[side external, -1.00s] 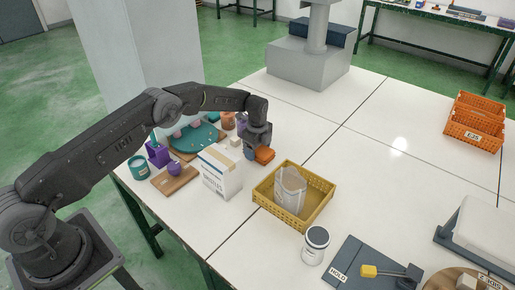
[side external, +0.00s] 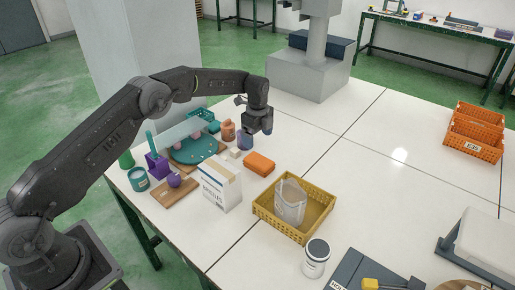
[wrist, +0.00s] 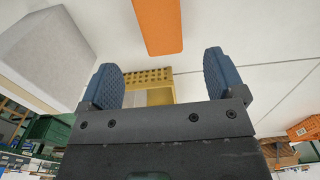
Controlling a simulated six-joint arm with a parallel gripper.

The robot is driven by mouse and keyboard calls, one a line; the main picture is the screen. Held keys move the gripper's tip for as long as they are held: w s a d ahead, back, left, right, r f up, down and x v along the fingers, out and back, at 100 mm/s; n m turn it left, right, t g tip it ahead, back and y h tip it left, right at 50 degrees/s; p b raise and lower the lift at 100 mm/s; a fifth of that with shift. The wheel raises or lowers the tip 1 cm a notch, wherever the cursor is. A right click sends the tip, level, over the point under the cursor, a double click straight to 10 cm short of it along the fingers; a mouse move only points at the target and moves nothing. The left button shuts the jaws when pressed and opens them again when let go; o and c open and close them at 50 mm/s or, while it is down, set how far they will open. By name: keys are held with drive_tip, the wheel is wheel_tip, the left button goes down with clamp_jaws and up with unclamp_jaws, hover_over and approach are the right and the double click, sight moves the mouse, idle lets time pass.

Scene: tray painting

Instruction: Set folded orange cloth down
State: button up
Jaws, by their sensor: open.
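The folded orange cloth (side external: 259,163) lies flat on the white table, between the white carton and the yellow crate on one side and the grey column base on the other. My gripper (side external: 259,129) is raised above the table behind the cloth, apart from it. In the wrist view the two blue fingers of my gripper (wrist: 164,80) are spread wide with nothing between them. The orange cloth (wrist: 158,25) shows beyond the fingertips at the top of that view.
A yellow crate (side external: 262,209) holding a clear container stands in front of the cloth. A white carton (side external: 218,187), a teal tray (side external: 188,156) and small coloured items crowd the left. The table right of the cloth is clear.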

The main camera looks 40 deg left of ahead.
drive_tip(key=s+d+r+n+t, duration=0.1)
drive_tip(key=s+r+n, duration=0.3)
drive_tip(key=s+r, duration=0.55)
drive_tip(key=s+d+r+n+t, duration=0.2)
drive_tip(key=s+r+n, duration=0.25)
drive_tip(key=r, duration=0.95)
drive_tip(key=s+d+f+n+t, duration=0.1)
drive_tip(key=s+n, duration=0.8)
drive_tip(key=s, duration=1.8)
drive_tip(key=shift+d+f+t, duration=0.2)
drive_tip(key=shift+d+t, duration=0.1)
drive_tip(key=shift+t, duration=0.5)
